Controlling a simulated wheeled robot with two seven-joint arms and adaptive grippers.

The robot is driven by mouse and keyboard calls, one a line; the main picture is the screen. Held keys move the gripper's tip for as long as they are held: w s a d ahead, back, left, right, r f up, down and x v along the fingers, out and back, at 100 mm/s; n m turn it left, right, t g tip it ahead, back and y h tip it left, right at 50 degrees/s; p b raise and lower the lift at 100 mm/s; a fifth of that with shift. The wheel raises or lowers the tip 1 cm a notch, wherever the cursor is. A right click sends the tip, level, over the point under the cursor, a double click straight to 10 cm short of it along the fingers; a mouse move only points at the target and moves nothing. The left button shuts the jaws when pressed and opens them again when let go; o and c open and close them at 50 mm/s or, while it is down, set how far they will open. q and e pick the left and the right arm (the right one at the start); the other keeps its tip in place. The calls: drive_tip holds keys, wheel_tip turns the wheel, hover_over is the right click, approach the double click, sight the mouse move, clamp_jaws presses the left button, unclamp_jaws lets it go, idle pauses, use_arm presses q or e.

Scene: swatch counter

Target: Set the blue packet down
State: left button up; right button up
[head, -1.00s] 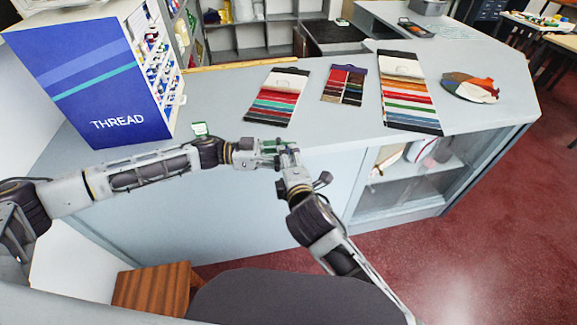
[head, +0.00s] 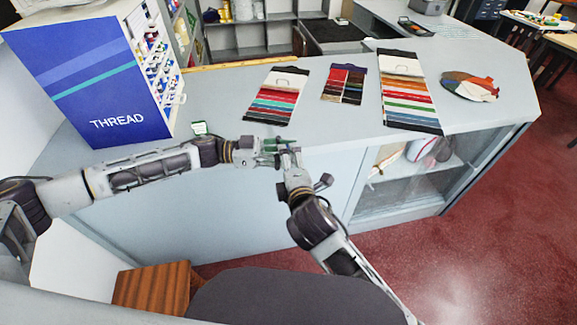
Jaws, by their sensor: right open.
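I cannot make out a blue packet in the head view. My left gripper (head: 274,151) reaches in from the left at the counter's front edge. Small dark green shapes show at its fingers; I cannot tell whether they are finger parts or a held thing. My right gripper (head: 290,158) comes up from below, open, with its fingertips close to the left gripper's. The two grippers overlap in the picture, so I cannot tell whether they touch.
A multicoloured fan-shaped piece (head: 469,87) lies at right. The counter between cabinet and first swatch is clear.

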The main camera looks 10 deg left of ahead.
drive_tip(key=v, duration=1.1)
idle(0.7)
drive_tip(key=d+f+m+g+h, duration=0.3)
drive_tip(key=d+f+m+g, duration=0.2)
drive_tip(key=d+f+m, duration=0.6)
drive_tip(key=s+d+f+m+g+h, duration=0.1)
drive_tip(key=s+d+f+m+g, duration=0.25)
drive_tip(key=d+f, duration=0.2)
drive_tip(key=s+d+f+m+g, duration=0.2)
drive_tip(key=s+d+f+m, duration=0.25)
drive_tip(key=d, duration=0.25)
wheel_tip(320, 180, down, 34)
drive_tip(key=s, duration=0.3)
drive_tip(key=s+d+f+g, duration=0.1)
drive_tip(key=s+d+f, duration=0.1)
drive_tip(key=s+f, duration=0.7)
drive_tip(key=s+d+f+g, duration=0.1)
drive_tip(key=s+d+f, duration=0.1)
drive_tip(key=s+f, duration=0.7)
drive_tip(key=s, duration=0.3)
drive_tip(key=shift+d, duration=0.4)
